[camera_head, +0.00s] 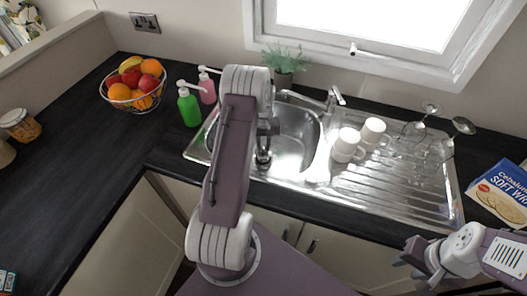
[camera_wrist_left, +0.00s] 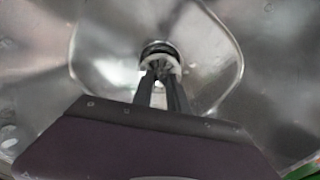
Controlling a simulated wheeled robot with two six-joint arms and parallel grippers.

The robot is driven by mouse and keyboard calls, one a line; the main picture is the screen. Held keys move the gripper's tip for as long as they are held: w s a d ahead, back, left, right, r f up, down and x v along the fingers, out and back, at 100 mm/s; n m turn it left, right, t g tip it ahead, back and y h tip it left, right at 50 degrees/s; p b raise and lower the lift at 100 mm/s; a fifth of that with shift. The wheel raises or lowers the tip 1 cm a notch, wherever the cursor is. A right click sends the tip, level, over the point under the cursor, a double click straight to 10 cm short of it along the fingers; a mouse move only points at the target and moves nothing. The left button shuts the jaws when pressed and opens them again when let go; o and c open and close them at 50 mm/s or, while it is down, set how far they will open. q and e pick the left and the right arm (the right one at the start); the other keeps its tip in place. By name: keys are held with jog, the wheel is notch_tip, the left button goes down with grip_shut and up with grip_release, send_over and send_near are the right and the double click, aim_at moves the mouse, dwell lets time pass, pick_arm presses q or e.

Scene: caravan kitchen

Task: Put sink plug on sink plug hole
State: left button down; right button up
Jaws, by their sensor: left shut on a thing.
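My left gripper (camera_head: 264,150) reaches down into the metal sink basin (camera_head: 295,135). In the left wrist view its two fingers (camera_wrist_left: 159,73) come close together at the tips and are shut on the sink plug (camera_wrist_left: 158,47), a small round dark piece with a pale ring by it. The plug is over the basin; I cannot tell whether it touches the bottom. The plug hole is not clearly seen, being hidden behind the plug and fingers. My right gripper (camera_head: 407,260) is at the lower right, in front of the counter, with its fingers apart and empty.
White mugs (camera_head: 347,146) and upturned glasses (camera_head: 440,140) stand on the drainer. Green (camera_head: 189,106) and pink (camera_head: 207,90) soap bottles, a plant (camera_head: 285,66) and the tap (camera_head: 332,98) stand around the basin. A fruit basket (camera_head: 134,86) and blue box (camera_head: 503,190) flank the sink.

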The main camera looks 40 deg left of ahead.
aim_at(263, 148)
pick_arm(q)
notch_tip(263, 148, down, 4)
jog(key=shift+r, duration=0.15)
jog(key=shift+f, duration=0.2)
jog(key=c, duration=1.3)
grip_release()
jog(key=shift+f, duration=0.15)
